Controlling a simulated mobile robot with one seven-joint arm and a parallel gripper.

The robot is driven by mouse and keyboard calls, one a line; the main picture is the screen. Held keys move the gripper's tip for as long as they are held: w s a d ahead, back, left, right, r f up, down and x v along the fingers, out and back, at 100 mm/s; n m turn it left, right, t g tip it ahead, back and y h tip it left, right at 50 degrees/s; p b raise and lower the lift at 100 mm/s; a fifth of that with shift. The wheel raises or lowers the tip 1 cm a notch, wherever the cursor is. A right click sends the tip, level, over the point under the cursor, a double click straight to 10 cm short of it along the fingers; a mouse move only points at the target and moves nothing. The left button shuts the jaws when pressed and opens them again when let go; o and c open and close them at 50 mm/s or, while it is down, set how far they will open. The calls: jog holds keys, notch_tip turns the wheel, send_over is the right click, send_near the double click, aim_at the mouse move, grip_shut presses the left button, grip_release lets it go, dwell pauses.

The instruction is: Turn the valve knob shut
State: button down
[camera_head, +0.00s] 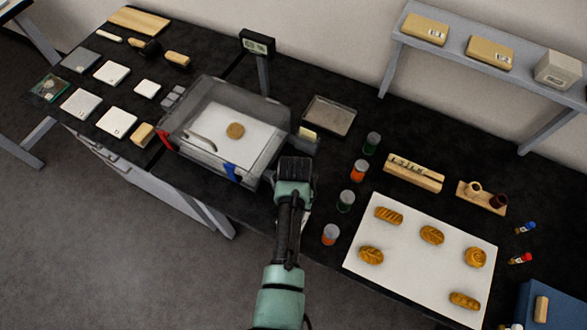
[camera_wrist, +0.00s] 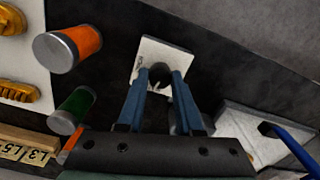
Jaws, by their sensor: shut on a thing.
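The valve knob (camera_wrist: 160,70) is a dark round piece on a small white plate (camera_wrist: 146,58) with dark lettering, in the wrist view. My gripper (camera_wrist: 160,80) has its two blue fingers on either side of the knob and is shut on it. The fingers hide part of the knob, so its turned angle cannot be read. In the head view my gripper (camera_head: 293,176) is over the bench just right of the clear box, and it hides the knob there.
A clear-walled box (camera_head: 222,128) with a round bread piece inside and a blue handle (camera_head: 232,172) stands left of my gripper. A metal tray (camera_head: 329,115) lies behind.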

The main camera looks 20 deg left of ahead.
jog(key=shift+n, duration=1.1)
jog(key=c, duration=0.6)
grip_release()
jog(key=shift+r, duration=0.1)
notch_tip(320, 180, up, 13)
jog(key=shift+f+b, duration=0.1)
jog(key=shift+b, duration=0.3)
